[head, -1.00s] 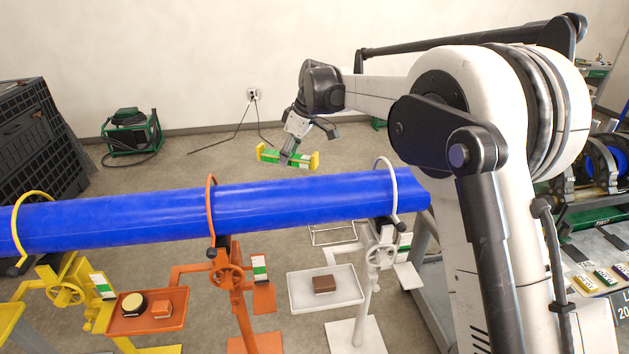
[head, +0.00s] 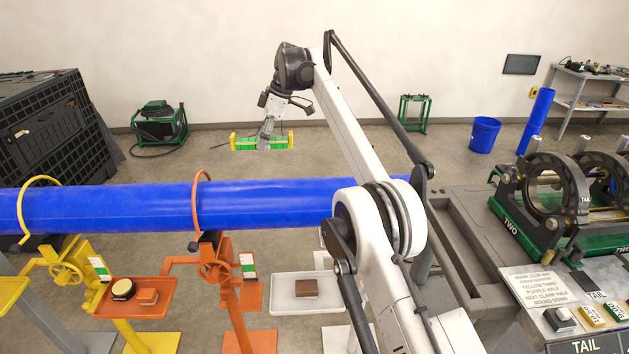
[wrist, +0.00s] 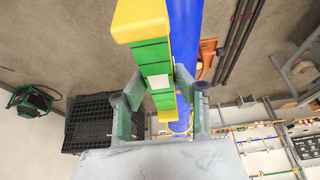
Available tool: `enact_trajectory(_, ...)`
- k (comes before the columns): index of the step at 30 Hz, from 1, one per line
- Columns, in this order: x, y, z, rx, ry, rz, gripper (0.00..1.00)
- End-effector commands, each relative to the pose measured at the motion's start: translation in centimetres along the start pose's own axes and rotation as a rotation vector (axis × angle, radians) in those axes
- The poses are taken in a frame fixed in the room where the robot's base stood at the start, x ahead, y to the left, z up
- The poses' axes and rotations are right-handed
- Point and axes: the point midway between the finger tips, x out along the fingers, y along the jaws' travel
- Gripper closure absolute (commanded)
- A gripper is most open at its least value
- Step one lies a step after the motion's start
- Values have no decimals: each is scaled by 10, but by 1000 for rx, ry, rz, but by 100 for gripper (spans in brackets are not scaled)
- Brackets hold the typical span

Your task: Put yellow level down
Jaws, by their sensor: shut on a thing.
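The level (head: 247,143) is a green bar with yellow ends. In the head view it is held roughly level in the air behind the blue pipe. My gripper (head: 267,143) is shut on its middle from above. In the wrist view the level (wrist: 153,55) runs between the two fingers of my gripper (wrist: 158,95), with one yellow end close to the camera. Part of the level is hidden by the fingers.
A long blue pipe (head: 120,209) rests on yellow, orange and white stands. An orange tray (head: 140,308) and a white tray (head: 308,305) hang in front. A black crate (head: 45,128) stands left. A green fusion machine (head: 540,205) stands right. Open floor lies behind the pipe.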

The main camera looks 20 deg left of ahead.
Motion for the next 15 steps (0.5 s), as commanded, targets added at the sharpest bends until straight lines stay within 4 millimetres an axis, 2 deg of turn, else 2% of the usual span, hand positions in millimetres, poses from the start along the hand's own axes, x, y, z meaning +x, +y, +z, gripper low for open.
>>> enact_trajectory(8,7,-5,27,3,0,1,100)
enact_trajectory(15,9,-12,64,4,0,2,100)
